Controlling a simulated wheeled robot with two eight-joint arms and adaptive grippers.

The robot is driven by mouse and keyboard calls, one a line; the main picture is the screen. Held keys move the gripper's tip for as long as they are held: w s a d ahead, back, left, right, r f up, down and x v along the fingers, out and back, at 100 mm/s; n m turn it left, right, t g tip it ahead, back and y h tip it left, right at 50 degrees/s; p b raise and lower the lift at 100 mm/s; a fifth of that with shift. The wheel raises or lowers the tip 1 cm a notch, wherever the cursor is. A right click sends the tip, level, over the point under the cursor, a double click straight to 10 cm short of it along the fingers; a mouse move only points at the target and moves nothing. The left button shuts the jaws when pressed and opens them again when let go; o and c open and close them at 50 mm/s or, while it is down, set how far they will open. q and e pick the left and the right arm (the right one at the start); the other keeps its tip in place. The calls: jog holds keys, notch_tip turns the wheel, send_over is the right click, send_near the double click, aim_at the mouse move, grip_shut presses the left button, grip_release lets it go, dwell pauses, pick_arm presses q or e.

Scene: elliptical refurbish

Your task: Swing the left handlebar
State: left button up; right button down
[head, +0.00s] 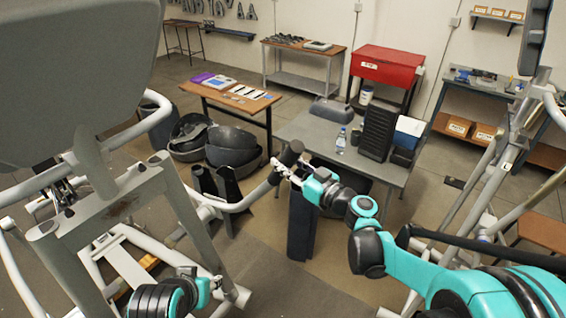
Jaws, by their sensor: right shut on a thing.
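The left handlebar (236,206) is a grey tube with a long black grip that rises toward the middle of the head view. My right gripper (287,167) is shut on its black grip, near the upper end. The fingers partly cover the grip. My left arm shows low at the left, and what seems to be its gripper (216,282) is small there, apart from the handlebar. Its fingers are too small to read. The elliptical's grey frame (178,196) fills the left side, with a large grey panel above it.
Behind the handlebar stands a grey table (309,128) with a water bottle (341,141) and a black stacked item (377,132). Black bins (232,148) stand left of it. A red chest (386,66) is farther back. Grey tubes rise at the right. Some floor is clear.

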jog(key=s+d+f+t+y+b, duration=0.1)
jog(key=s+d+f+b, duration=0.3)
jog(key=f+b, duration=0.4)
jog(key=s+d+f+t+y+b, duration=0.1)
jog(key=s+d+f+t+b, duration=0.1)
jog(key=d+f+b, duration=0.4)
notch_tip(320, 180, down, 3)
jog(key=s+b, duration=0.1)
jog(key=b, duration=0.4)
jog(key=shift+s+r+m, duration=0.15)
jog(key=shift+s+m, duration=0.2)
jog(key=shift+m, duration=0.05)
jog(key=shift+d, duration=0.1)
jog(key=c, duration=1.1)
grip_release()
jog(key=shift+d, duration=0.1)
jog(key=v, duration=1.2)
jog(key=shift+w, duration=0.1)
